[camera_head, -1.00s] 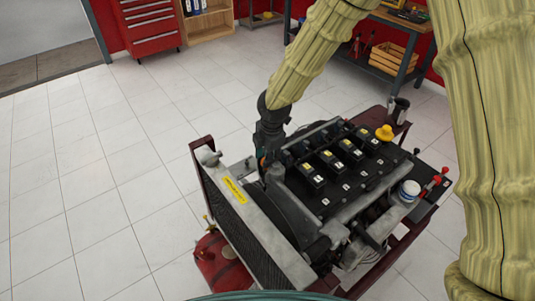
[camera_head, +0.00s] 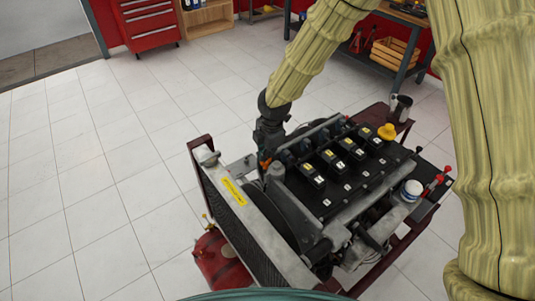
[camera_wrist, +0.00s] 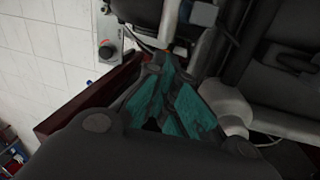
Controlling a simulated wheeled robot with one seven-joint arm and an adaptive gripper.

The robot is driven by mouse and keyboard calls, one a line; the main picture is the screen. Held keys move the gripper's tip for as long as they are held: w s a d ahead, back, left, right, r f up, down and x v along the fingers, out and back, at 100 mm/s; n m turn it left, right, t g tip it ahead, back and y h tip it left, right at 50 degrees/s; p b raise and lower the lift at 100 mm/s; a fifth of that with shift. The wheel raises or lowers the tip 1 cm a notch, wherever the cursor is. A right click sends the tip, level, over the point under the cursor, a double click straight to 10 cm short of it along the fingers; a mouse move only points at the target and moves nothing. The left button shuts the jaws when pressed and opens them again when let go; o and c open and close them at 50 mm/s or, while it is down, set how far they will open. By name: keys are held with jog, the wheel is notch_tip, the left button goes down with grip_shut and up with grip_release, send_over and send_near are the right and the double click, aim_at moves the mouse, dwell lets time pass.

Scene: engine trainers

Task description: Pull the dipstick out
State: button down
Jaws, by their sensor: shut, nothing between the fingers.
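The engine (camera_head: 335,195) stands on a dark red frame, with its radiator side towards the lower left. My gripper (camera_head: 264,163) is down at the engine's far left side, beside the radiator's top end. In the wrist view my gripper (camera_wrist: 166,82) shows its teal finger pads drawn together, with nothing seen between them. I cannot tell whether either is the dipstick; no dipstick is clearly seen.
A control box with a knob (camera_wrist: 106,43) is near the frame rail (camera_wrist: 85,100). A red canister (camera_head: 216,262) stands beside the radiator. The floor at left is clear.

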jog(key=shift+s+f, duration=0.2)
jog(key=shift+f, duration=0.15)
jog(key=shift+w+r+p, duration=0.25)
jog(key=shift+r+p, duration=0.35)
jog(key=shift+r, duration=0.05)
jog(key=c, duration=2)
grip_release()
jog(key=shift+w+f, duration=0.15)
jog(key=shift+f, duration=0.1)
jog(key=shift+c, duration=0.2)
jog(key=o, duration=0.5)
jog(key=shift+r, duration=0.15)
jog(key=shift+r, duration=0.1)
jog(key=shift+r, duration=0.1)
notch_tip(320, 180, up, 12)
jog(key=s+d, duration=0.1)
jog(key=shift+s+f, duration=0.25)
jog(key=shift+s, duration=0.1)
